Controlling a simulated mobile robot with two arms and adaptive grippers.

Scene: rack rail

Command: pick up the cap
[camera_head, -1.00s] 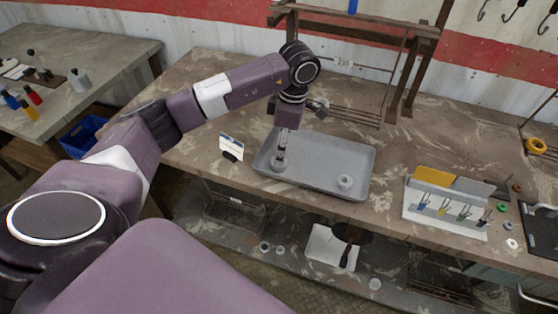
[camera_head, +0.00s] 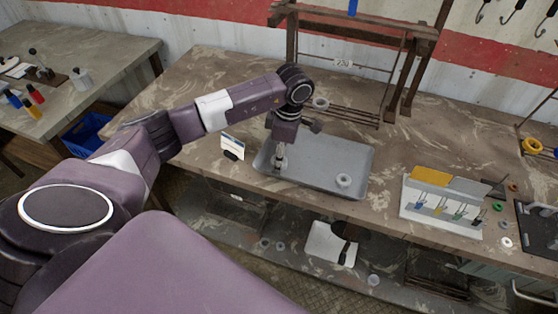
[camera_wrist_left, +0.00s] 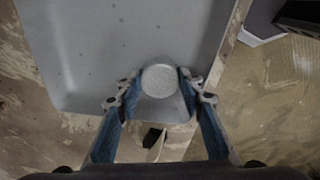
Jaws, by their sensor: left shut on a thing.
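My left gripper (camera_head: 281,164) points down into the left end of a grey tray (camera_head: 318,189) on the workbench. In the left wrist view the gripper (camera_wrist_left: 160,82) is shut on a round, pale grey cap (camera_wrist_left: 160,80), with one blue-sided finger on either side. The cap is near the tray's edge, and I cannot tell whether it touches the tray floor. In the head view the fingers partly hide it. A second pale round cap (camera_head: 343,181) sits in the right part of the tray. My right gripper is not in view.
A wooden rack with rails (camera_head: 355,115) stands behind the tray, with a pale ring-like piece (camera_head: 320,103) on it. A small white card (camera_head: 232,142) stands left of the tray. A white holder with hooks (camera_head: 442,205) is to the right. The tray's middle is clear.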

